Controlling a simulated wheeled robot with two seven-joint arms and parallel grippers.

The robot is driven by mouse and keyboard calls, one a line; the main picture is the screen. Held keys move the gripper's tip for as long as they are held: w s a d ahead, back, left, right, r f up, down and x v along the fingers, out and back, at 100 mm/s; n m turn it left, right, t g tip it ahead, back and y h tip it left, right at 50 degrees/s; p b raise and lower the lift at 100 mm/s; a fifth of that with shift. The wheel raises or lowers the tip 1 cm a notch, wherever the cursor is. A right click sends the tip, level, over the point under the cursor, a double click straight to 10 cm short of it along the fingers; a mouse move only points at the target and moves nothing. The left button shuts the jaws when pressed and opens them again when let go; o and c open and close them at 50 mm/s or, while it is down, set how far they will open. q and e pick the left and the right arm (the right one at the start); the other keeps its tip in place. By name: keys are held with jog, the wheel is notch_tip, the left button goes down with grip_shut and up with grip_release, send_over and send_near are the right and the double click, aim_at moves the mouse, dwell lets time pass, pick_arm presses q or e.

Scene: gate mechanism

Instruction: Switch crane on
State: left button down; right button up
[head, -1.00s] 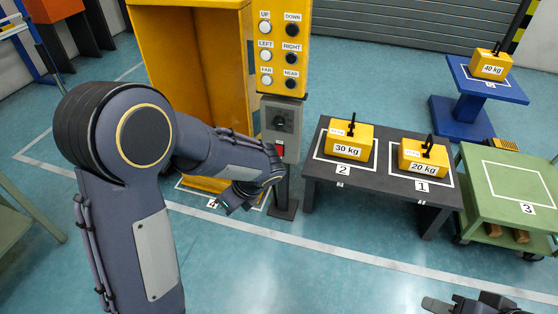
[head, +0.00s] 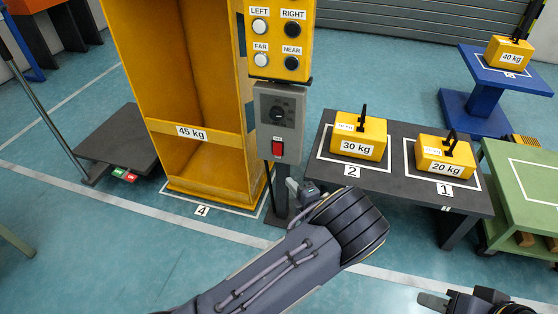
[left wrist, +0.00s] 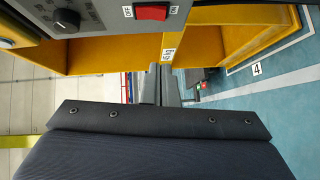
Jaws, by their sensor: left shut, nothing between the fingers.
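The grey control box (head: 280,115) has a black dial and a red rocker switch (head: 278,149), below the yellow button panel (head: 275,40). In the left wrist view the red switch (left wrist: 152,12) is at the top edge, between OFF and ON labels. Which way it is tipped I cannot tell. My left gripper (head: 293,190) is just below and right of the switch, partly hidden by my wrist. Its fingers (left wrist: 161,88) are shut and empty, apart from the switch as far as I can see. My right gripper (head: 432,302) is at the bottom right, cut off by the frame.
A yellow 45 kg cabinet (head: 190,133) stands left of the box. A dark table (head: 398,182) on the right carries the 30 kg (head: 358,140) and 20 kg (head: 446,157) weights. A green cart (head: 525,195) and blue stand (head: 490,75) are further right.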

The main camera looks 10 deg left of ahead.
pick_arm(q)
jog(key=shift+a, duration=0.1)
jog(key=b, duration=0.5)
send_near(274, 153)
jog(key=s+a+x, duration=0.1)
jog(key=x, duration=0.4)
jog(key=shift+w+d+f, duration=0.1)
jog(key=shift+w+d, duration=0.1)
jog(key=shift+w, duration=0.55)
